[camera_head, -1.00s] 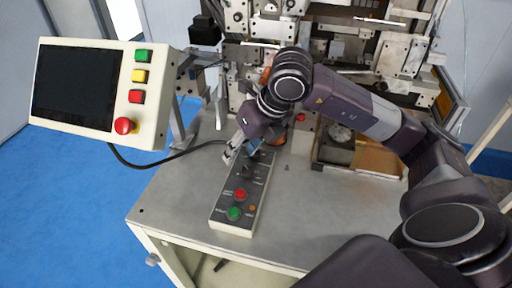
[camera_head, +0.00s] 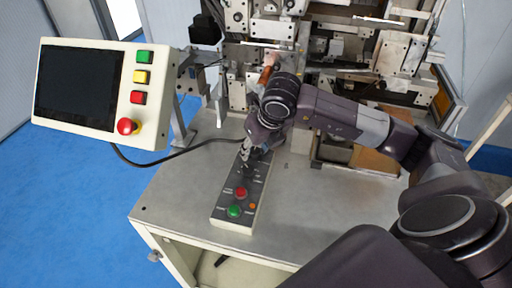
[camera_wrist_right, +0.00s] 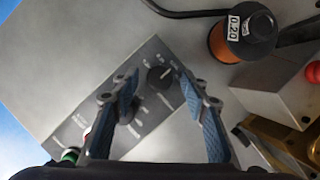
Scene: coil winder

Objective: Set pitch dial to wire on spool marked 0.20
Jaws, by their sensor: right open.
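The control panel (camera_head: 232,217) is a long grey box on the table. In the right wrist view, a black dial knob (camera_wrist_right: 160,76) with small markings around it sits near the panel's far end. My right gripper (camera_wrist_right: 156,80) is open, its two blue-padded fingers on either side of this dial; contact and height above it cannot be told. A second dark knob is partly hidden by the left finger. In the head view, my right gripper (camera_head: 246,152) covers the panel's far end. The copper-coloured spool (camera_wrist_right: 232,42) bears a 0.20 label. The dial's setting is too small to read.
A red button (camera_head: 241,193) and a green button (camera_head: 234,211) are on the panel's near end. A screen console (camera_head: 90,92) stands at left. The winder machine (camera_head: 330,45) rises behind. The table (camera_head: 185,195) is bare left of the panel.

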